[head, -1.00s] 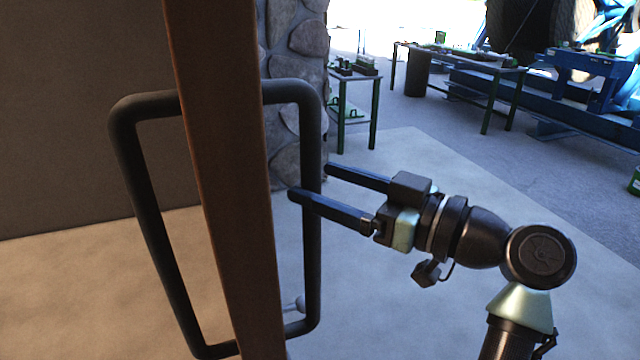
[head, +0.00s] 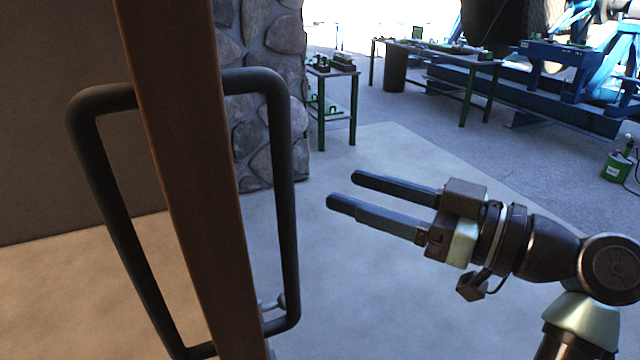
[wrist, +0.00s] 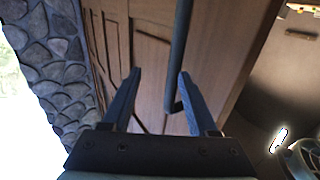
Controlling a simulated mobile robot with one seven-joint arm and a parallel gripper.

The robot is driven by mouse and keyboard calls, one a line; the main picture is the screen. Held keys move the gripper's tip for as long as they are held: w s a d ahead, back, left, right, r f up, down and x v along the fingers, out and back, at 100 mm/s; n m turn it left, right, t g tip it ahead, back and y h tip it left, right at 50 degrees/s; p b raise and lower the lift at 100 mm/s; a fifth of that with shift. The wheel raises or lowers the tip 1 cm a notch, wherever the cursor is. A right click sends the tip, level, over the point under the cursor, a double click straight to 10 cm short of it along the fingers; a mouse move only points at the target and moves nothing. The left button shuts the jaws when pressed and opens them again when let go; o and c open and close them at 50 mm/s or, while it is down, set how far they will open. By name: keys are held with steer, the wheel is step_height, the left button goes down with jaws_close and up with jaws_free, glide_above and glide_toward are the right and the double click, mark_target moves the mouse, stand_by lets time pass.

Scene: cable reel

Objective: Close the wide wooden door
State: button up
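The wooden door (head: 185,150) is seen edge-on in the head view, standing open, with a black bar handle on each face. The right-hand handle (head: 283,180) is the one nearer my gripper (head: 343,192). My gripper is open and empty, to the right of that handle and apart from it. In the wrist view the door's panelled face (wrist: 150,60) fills the middle. The handle bar (wrist: 181,45) runs down between and beyond the two fingertips (wrist: 160,75). A small lever (head: 270,303) shows low on the door.
A stone pillar (head: 265,100) stands behind the door. Small green-legged tables (head: 335,75) and a blue machine frame (head: 570,80) stand farther back. A green canister (head: 617,165) is at the right. The floor between is clear.

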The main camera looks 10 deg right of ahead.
steer(key=v, duration=0.5)
steer(key=shift+s+a+r, duration=0.1)
steer(key=shift+s, duration=0.2)
